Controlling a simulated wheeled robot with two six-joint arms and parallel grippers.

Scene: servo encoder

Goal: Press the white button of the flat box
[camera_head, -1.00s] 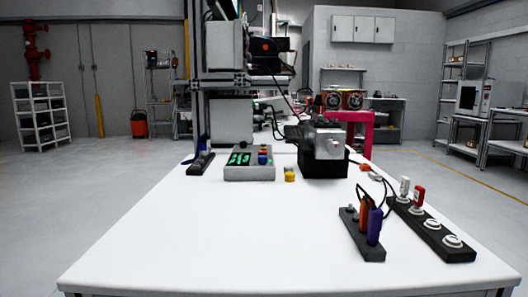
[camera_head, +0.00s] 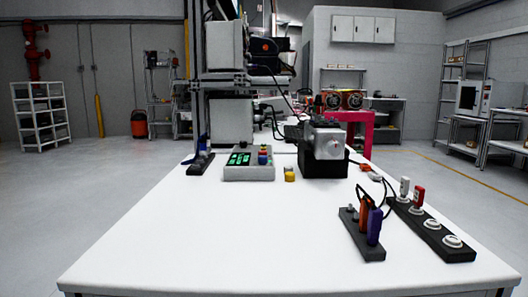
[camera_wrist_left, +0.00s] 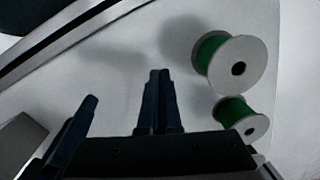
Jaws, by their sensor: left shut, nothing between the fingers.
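A flat grey box (camera_head: 249,172) with a lit green panel and small coloured knobs, blue and red among them, sits on the far left part of the white table. I cannot make out a white button on it. My left gripper (camera_wrist_left: 159,74) shows in the left wrist view, its dark fingers side by side and shut, with nothing between them. It is over a pale surface near green spools. The flat box is not identifiable in that view. Neither gripper can be made out in the head view.
A grey motor-like block (camera_head: 325,143) on a black base stands right of the box, with a yellow knob (camera_head: 289,174) between. Dark strips with white round parts (camera_head: 433,224) and plugs lie at front right. Green spools (camera_wrist_left: 232,62) are near my fingers. The table's front left (camera_head: 200,240) is clear.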

